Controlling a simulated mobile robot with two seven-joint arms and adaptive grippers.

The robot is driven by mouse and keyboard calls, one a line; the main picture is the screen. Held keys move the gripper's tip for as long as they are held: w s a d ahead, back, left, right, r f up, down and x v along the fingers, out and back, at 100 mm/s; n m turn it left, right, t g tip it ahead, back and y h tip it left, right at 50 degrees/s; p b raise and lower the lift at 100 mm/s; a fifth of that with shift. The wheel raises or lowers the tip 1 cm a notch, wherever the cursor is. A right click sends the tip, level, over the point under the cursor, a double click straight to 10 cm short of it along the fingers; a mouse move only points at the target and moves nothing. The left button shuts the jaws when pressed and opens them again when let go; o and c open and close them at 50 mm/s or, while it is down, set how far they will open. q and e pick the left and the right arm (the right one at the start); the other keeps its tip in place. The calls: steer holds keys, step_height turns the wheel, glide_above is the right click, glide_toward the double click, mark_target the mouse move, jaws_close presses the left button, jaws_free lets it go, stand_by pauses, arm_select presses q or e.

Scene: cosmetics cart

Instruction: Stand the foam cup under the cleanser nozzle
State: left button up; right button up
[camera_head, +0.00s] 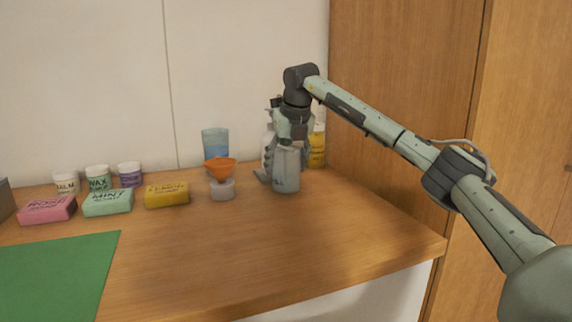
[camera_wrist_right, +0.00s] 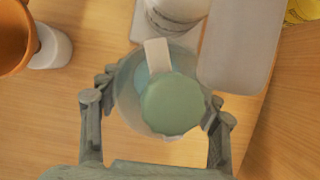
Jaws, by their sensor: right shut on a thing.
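My right gripper (camera_head: 279,165) is shut around a pale see-through pump bottle (camera_head: 287,172), which looks upright on the wooden top. In the right wrist view its round green pump head (camera_wrist_right: 172,104) and white nozzle (camera_wrist_right: 157,56) show from above, the nozzle pointing away from my palm. The fingers (camera_wrist_right: 158,108) lie on both sides of the bottle. A blue see-through cup (camera_head: 215,142) stands behind the orange funnel; I cannot tell whether it is the foam cup. My left gripper is out of view.
The orange funnel (camera_head: 219,168) sits over a small white jar (camera_head: 222,189), left of the bottle. White containers (camera_wrist_right: 240,45) and a yellow bottle (camera_head: 317,148) stand close behind. Soap bars (camera_head: 167,195) and jars line the left. The front wooden top (camera_head: 250,240) is clear.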

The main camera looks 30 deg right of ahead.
steer(key=o, duration=1.4)
steer(key=shift+f, duration=0.1)
steer(key=shift+c, duration=0.2)
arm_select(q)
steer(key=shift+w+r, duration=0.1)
arm_select(e)
steer(key=shift+s+r, duration=0.15)
steer(key=shift+r, duration=0.3)
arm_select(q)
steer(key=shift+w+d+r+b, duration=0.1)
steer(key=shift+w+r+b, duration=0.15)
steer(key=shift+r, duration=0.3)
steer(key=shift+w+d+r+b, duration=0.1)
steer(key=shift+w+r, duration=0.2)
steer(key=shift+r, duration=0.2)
arm_select(e)
steer(key=v, duration=1.1)
steer(key=shift+s+r, duration=0.2)
steer(key=shift+a, duration=0.1)
